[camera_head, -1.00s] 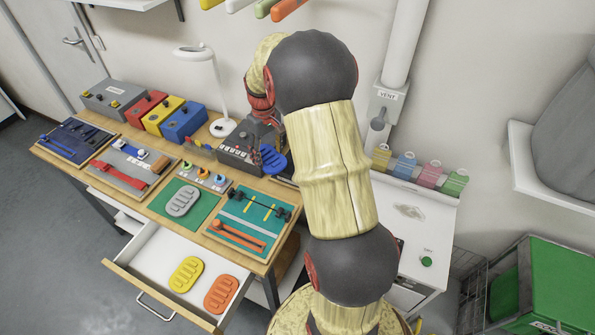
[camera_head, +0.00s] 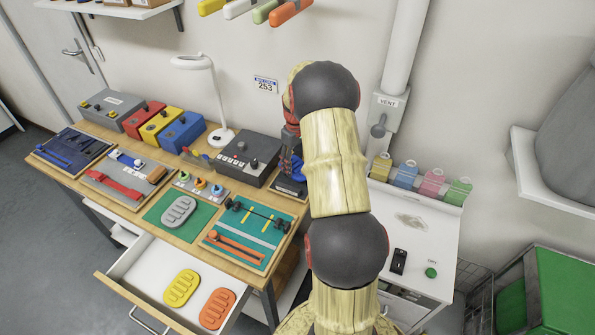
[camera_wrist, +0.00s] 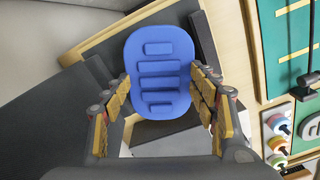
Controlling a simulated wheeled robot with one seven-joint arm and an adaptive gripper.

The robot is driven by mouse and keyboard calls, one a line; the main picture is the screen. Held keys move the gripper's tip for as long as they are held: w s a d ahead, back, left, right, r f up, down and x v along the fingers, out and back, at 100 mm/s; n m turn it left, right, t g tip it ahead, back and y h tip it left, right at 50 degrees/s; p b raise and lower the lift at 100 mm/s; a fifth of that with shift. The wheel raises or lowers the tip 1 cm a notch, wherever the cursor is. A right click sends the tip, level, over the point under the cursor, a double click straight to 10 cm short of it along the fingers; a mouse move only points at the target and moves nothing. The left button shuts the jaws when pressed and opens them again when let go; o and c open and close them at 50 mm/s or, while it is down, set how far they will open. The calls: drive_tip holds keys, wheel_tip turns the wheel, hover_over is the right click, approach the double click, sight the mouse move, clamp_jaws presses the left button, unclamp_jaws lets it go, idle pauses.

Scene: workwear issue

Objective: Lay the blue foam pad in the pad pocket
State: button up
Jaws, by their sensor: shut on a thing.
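The blue foam pad (camera_wrist: 160,62) is a rounded slab with raised bars. My gripper (camera_wrist: 163,92) is shut on it, with a padded finger at each side edge in the wrist view. In the head view only a small blue part of the pad (camera_head: 297,167) shows beside my arm. The pad is over a dark, shallow, framed holder (camera_head: 289,187) at the right end of the bench, probably the pad pocket. Its dark rim (camera_wrist: 204,42) shows around the pad in the wrist view. I cannot tell whether the pad touches it.
A dark grey control box (camera_head: 243,158) stands just left of the holder. A teal tray (camera_head: 247,235) and a grey pad (camera_head: 179,212) on a green mat lie nearer. The open drawer (camera_head: 150,268) holds a yellow pad (camera_head: 181,287) and an orange pad (camera_head: 217,308).

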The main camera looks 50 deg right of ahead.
sight(298, 164)
drive_tip(key=shift+d+f, duration=0.25)
drive_tip(key=f, duration=0.1)
drive_tip(key=f+b, duration=0.1)
drive_tip(key=f, duration=0.1)
drive_tip(key=shift+d+f, duration=0.2)
drive_tip(key=shift+f, duration=0.05)
drive_tip(key=o, duration=1.1)
drive_tip(key=shift+f, duration=0.1)
drive_tip(key=shift+o, duration=0.2)
